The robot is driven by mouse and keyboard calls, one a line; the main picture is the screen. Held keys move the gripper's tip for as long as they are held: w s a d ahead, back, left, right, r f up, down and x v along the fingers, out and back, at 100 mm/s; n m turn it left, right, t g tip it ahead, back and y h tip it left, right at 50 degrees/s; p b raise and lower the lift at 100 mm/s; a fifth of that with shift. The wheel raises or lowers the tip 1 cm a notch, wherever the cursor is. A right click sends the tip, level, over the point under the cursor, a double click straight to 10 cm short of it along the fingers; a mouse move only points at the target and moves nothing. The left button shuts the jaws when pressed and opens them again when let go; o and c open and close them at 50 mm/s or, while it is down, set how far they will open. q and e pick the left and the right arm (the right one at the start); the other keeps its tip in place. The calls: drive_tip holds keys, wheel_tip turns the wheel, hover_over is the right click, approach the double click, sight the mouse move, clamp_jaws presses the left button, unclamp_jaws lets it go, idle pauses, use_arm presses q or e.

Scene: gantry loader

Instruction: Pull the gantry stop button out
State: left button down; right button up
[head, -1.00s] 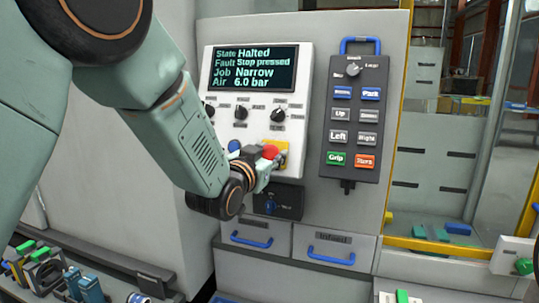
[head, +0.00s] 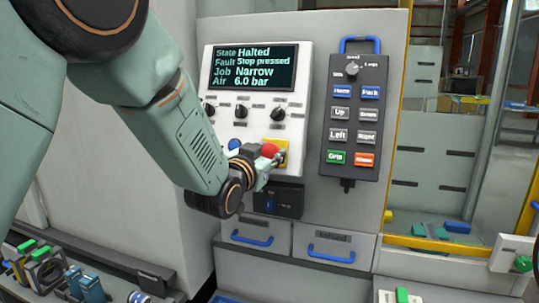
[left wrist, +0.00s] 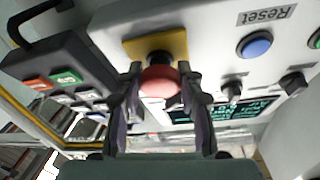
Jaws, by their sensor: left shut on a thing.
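The red stop button (head: 270,150) sits on a yellow square plate (head: 283,153) at the lower right of the white control panel (head: 293,127). My left gripper (head: 272,157) is at the button, its fingers partly covering it in the head view. In the left wrist view the two fingers (left wrist: 159,78) stand on either side of the red button (left wrist: 158,83), shut on it; a dark stem shows between button and plate. The panel screen (head: 254,68) reads "Halted", "Stop pressed", "Narrow" and "6.0 bar". My right gripper is in neither view.
A blue Reset button (left wrist: 255,45) lies beside the stop button, with dark knobs (head: 240,112) above. A grey pendant (head: 353,120) with coloured keys hangs to the right. Blue-handled drawers (head: 331,247) are below. Loose parts (head: 85,288) lie at lower left.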

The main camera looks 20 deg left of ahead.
use_arm(q)
drive_tip(key=c, duration=1.3)
unclamp_jaws()
drive_tip(key=o, duration=0.5)
drive_tip(key=shift+s+r, duration=0.15)
drive_tip(key=shift+s, duration=0.15)
drive_tip(key=shift+c, duration=0.2)
drive_tip(key=shift+w+f, duration=0.2)
drive_tip(key=shift+w, duration=0.15)
drive_tip(key=s, duration=0.4)
drive_tip(key=s+a, duration=0.1)
drive_tip(key=s, duration=0.7)
drive_tip(key=shift+s+a+r, duration=0.1)
drive_tip(key=shift+a, duration=0.05)
drive_tip(key=shift+w, duration=0.2)
